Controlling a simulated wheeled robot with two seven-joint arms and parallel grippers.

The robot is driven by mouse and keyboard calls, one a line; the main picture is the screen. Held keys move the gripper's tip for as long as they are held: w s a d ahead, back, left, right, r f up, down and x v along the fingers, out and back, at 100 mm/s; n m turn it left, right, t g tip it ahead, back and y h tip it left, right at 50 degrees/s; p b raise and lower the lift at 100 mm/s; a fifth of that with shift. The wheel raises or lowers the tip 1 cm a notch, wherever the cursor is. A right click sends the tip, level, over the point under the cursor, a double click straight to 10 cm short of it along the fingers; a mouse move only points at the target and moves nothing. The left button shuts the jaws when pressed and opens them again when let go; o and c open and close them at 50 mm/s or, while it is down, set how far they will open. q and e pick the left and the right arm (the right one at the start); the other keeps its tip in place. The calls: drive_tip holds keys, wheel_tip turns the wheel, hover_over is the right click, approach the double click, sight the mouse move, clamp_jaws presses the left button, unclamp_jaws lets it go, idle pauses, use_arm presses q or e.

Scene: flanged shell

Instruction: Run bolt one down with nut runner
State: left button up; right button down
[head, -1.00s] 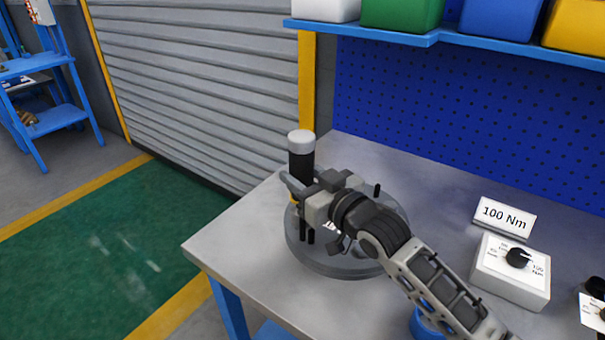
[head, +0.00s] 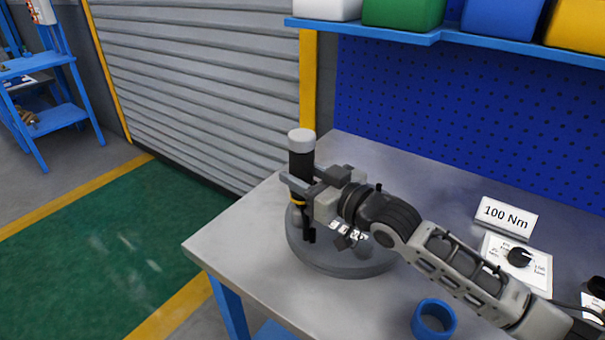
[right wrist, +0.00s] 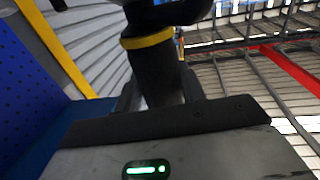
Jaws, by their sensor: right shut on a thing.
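The nut runner (head: 301,158) is a black upright cylinder with a white cap and a yellow ring low on its body. My right gripper (head: 300,187) is shut around its body and holds it upright over the left part of the flanged shell (head: 335,265). In the right wrist view the nut runner (right wrist: 160,75) stands between the fingers, its yellow ring showing. Black bolts stand on the flange near the tool's lower end. The tool's tip is hidden, so I cannot tell whether it sits on a bolt. My left gripper is not in view.
A blue ring holder (head: 433,319) is at the front. The table's left end is clear.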

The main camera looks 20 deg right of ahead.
sight(312, 152)
drive_tip(key=shift+d, duration=0.15)
idle(0.7)
drive_tip(key=shift+f, duration=0.35)
idle(1.1)
drive_tip(key=shift+r, duration=0.15)
idle(0.6)
drive_tip(key=shift+w+r+p, duration=0.2)
drive_tip(key=shift+r+p, duration=0.4)
drive_tip(key=shift+r, duration=0.1)
drive_tip(key=shift+s+r+p, duration=0.1)
drive_tip(key=shift+r+p, duration=1.05)
drive_tip(key=shift+r, duration=1.25)
